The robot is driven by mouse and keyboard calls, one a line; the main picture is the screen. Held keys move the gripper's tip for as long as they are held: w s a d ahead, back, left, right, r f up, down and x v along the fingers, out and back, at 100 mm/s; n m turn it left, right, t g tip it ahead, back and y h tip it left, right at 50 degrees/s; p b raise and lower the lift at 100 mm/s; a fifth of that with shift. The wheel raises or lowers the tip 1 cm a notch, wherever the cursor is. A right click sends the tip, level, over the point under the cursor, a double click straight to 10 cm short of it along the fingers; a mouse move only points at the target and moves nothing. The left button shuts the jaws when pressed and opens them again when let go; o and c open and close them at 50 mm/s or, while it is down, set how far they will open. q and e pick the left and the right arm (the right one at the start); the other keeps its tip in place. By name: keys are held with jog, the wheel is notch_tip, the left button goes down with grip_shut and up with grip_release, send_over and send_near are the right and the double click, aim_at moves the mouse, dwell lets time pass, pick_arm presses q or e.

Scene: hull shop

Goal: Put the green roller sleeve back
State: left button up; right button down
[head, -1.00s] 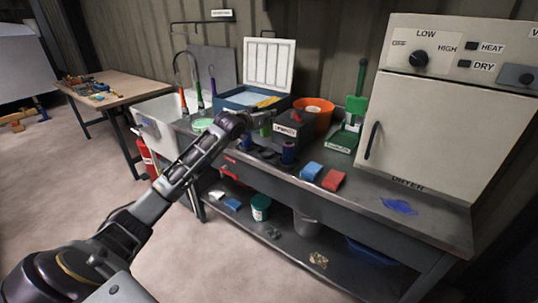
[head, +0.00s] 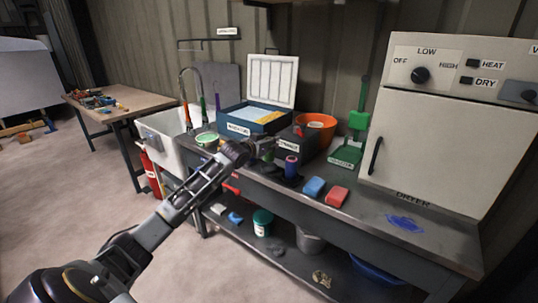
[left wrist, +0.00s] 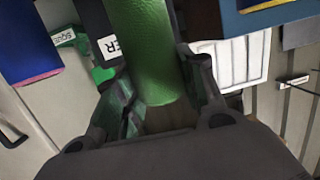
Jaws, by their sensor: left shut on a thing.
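The green roller sleeve (left wrist: 147,50) is a bright green cylinder between the fingers of my left gripper (left wrist: 158,100) in the left wrist view. My left gripper is shut on it. In the head view my left gripper (head: 262,150) is over the bench, left of a blue-purple roller sleeve (head: 291,166), and the green sleeve is mostly obscured there. The blue-purple sleeve stands upright on a dark base (head: 287,179); it also shows in the left wrist view (left wrist: 28,45). My right gripper is not in view.
A dark labelled box (head: 300,142) and an orange bucket (head: 316,130) stand behind the gripper. A blue sponge (head: 314,187) and a red sponge (head: 337,196) lie to the right. The dryer (head: 440,120) fills the bench's right back. The front right bench top is mostly clear.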

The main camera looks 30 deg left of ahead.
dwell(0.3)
pick_arm(q)
notch_tip(320, 180, down, 4)
jog(key=shift+f, duration=0.55)
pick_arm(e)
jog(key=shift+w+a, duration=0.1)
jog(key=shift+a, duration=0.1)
pick_arm(q)
jog(key=o, duration=1)
jog(key=shift+c, duration=0.2)
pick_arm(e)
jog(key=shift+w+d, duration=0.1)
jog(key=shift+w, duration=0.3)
